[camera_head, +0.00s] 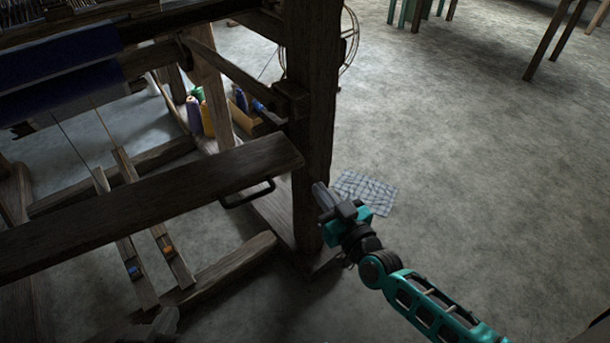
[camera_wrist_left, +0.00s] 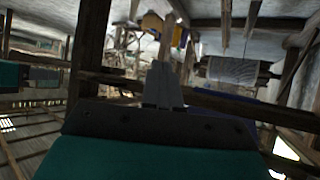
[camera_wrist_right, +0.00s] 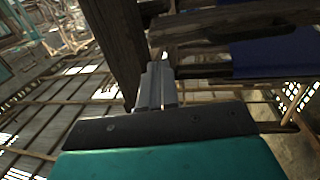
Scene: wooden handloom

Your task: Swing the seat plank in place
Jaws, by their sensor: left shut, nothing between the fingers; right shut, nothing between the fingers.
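The seat plank (camera_head: 150,203) is a long dark wooden board running from the left edge to the loom's right post in the head view. A black handle (camera_head: 248,194) hangs below its right end. My right gripper (camera_head: 320,192) is shut and empty, just right of the post and apart from the handle. Its closed fingers also show in the right wrist view (camera_wrist_right: 157,85), near dark beams. My left gripper's closed fingers show in the left wrist view (camera_wrist_left: 163,84), holding nothing. A grey shape (camera_head: 165,322) at the head view's bottom edge seems to be its tip. The plank's left end is cut off.
Treadles (camera_head: 133,272) lie below the plank. Yarn cones (camera_head: 194,115) stand behind it.

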